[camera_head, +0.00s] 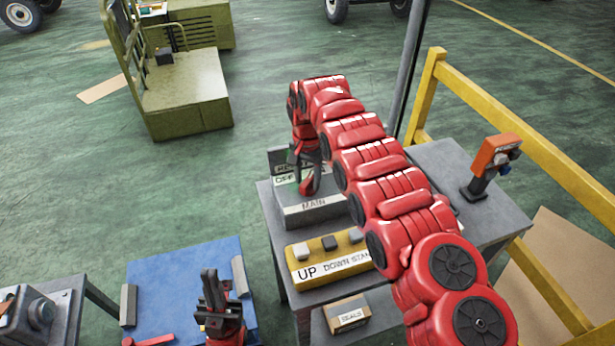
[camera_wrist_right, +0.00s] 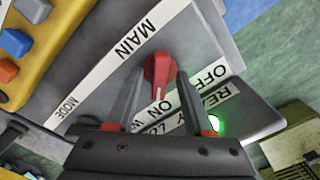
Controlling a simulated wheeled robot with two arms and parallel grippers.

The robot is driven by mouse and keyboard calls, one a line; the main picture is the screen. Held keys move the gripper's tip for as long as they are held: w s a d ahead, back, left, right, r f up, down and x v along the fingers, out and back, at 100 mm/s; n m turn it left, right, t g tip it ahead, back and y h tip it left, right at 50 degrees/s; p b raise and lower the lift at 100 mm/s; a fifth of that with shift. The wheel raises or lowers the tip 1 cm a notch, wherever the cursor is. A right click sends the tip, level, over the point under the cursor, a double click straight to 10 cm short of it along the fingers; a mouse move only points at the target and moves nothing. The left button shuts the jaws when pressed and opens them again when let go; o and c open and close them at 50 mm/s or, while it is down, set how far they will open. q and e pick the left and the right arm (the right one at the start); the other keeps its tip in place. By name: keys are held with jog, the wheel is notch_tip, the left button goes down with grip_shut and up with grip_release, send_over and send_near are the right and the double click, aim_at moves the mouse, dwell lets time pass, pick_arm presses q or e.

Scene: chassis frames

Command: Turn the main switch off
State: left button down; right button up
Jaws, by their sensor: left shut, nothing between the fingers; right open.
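The main switch is a red knob (camera_wrist_right: 158,72) on a grey box (camera_wrist_right: 85,85) labelled MAIN. Its narrow lower end points toward the ON label; the OFF label (camera_wrist_right: 210,74) is to its right. My right gripper (camera_wrist_right: 161,85) is open, with one finger on each side of the knob. Whether the fingers touch it is unclear. In the head view my right gripper (camera_head: 307,172) reaches down over the box (camera_head: 318,215) and partly hides the knob. My left gripper (camera_head: 212,290) is shut and empty, low in the picture, away from the box.
A green lamp (camera_wrist_right: 217,123) is lit on the box. A yellow button box (camera_head: 300,272) labelled UP and DOWN stands in front. An orange device (camera_head: 495,155) stands on the table (camera_head: 440,155) at the right, beside a yellow railing (camera_head: 530,150). A blue surface (camera_head: 165,285) is at lower left.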

grip_shut()
dwell(0.3)
